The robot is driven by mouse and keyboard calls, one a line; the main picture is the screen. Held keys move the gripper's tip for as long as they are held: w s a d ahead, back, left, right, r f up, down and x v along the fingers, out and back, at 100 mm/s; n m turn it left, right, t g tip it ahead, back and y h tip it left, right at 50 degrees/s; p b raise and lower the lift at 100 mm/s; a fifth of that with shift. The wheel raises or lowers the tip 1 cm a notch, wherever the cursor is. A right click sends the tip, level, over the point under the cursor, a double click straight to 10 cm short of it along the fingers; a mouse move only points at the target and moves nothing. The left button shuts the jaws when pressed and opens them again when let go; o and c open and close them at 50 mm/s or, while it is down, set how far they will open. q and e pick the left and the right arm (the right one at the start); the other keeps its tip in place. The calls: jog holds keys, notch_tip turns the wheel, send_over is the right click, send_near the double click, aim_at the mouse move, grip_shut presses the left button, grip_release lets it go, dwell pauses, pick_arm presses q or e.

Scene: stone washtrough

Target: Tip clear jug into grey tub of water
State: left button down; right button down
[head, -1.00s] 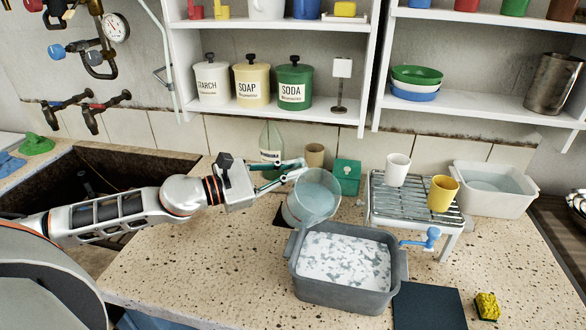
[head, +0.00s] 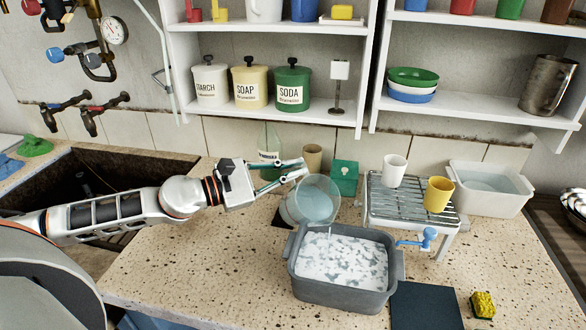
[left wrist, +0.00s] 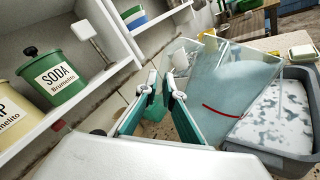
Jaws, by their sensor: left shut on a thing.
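The clear jug (head: 318,193) is tilted, its mouth towards the grey tub (head: 345,292). My left gripper (head: 298,170) is shut on it at the jug's back left side. Bluish water shows inside the jug, and a thin pale streak runs from its lip down to the tub's far edge. The tub stands on the counter with water and white foam patches in it. In the left wrist view the gripper (left wrist: 160,88) has its fingers at the near side of the jug (left wrist: 225,85), which shows a red line. The tub (left wrist: 290,165) lies beyond at the right.
A metal rack (head: 410,205) with a white cup (head: 394,170) and a yellow cup (head: 439,193) stands right of the jug. A green box (head: 345,177) and a bottle (head: 269,145) stand behind. A dark mat (head: 428,306) and a sponge (head: 483,305) lie front right. The front left counter is clear.

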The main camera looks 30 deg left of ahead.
pick_arm(q)
jog(key=shift+r, duration=0.2)
jog(key=shift+s+d+r+m+p, duration=0.3)
jog(key=shift+d+m+p, duration=0.1)
jog(key=shift+m+p, duration=0.4)
jog(key=shift+s+d+m, duration=0.1)
jog(key=shift+d+m, duration=0.05)
jog(key=shift+m, duration=0.15)
dwell(0.6)
jog(key=shift+s+d+r+m+p, duration=0.25)
jog(key=shift+d+m+p, duration=0.25)
jog(key=shift+p, duration=0.6)
jog(key=shift+s+d+m+p, duration=0.1)
jog(key=shift+s+m+p, duration=0.1)
jog(key=shift+m+p, duration=0.25)
